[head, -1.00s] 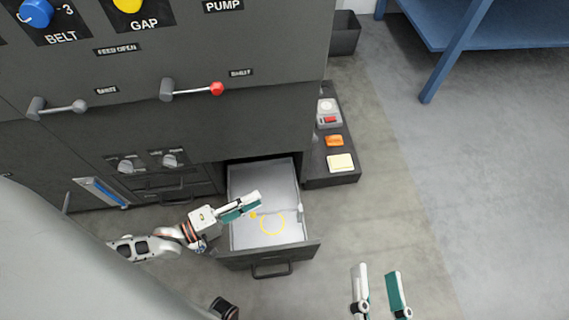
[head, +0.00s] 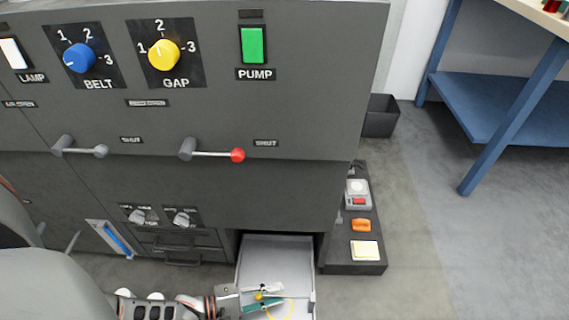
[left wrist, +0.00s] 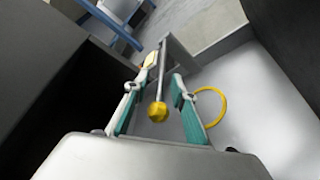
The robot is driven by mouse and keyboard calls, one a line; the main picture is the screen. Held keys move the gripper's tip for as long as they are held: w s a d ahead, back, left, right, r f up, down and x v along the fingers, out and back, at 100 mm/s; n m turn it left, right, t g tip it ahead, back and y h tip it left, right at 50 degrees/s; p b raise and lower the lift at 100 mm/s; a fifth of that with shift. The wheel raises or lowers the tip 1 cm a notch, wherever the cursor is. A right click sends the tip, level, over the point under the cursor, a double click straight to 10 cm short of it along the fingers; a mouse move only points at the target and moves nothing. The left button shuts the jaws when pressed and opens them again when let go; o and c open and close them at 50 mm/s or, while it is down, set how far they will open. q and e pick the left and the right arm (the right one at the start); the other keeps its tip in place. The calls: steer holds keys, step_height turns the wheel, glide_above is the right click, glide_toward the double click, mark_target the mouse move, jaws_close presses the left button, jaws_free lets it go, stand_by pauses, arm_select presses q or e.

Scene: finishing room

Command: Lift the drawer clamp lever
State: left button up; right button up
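The drawer (head: 275,260) under the dark machine is pulled open. The clamp lever is a grey rod (left wrist: 162,70) with a yellow knob (left wrist: 158,112), inside the drawer; the knob (head: 259,295) is small in the head view. My left gripper (head: 263,298) is in the drawer with its fingers apart. In the left wrist view the rod and knob lie between the two fingers (left wrist: 157,104), with gaps on both sides. A yellow ring (left wrist: 211,107) lies on the drawer floor beside the right-hand finger. My right gripper is out of view.
The machine's front above carries a red-knobbed lever (head: 237,155), a grey-knobbed lever (head: 100,151) and dials. A dark low ledge (head: 345,268) with small items stands right of the drawer. A blue-framed table (head: 515,110) is farther right.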

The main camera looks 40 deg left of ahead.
arm_select(q)
steer(key=shift+x, duration=1.15)
steer(key=shift+w+d+f, duration=0.1)
steer(key=shift+w+d, duration=0.1)
steer(key=shift+w, duration=0.15)
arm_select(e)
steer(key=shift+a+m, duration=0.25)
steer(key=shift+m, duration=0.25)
arm_select(q)
jaws_close()
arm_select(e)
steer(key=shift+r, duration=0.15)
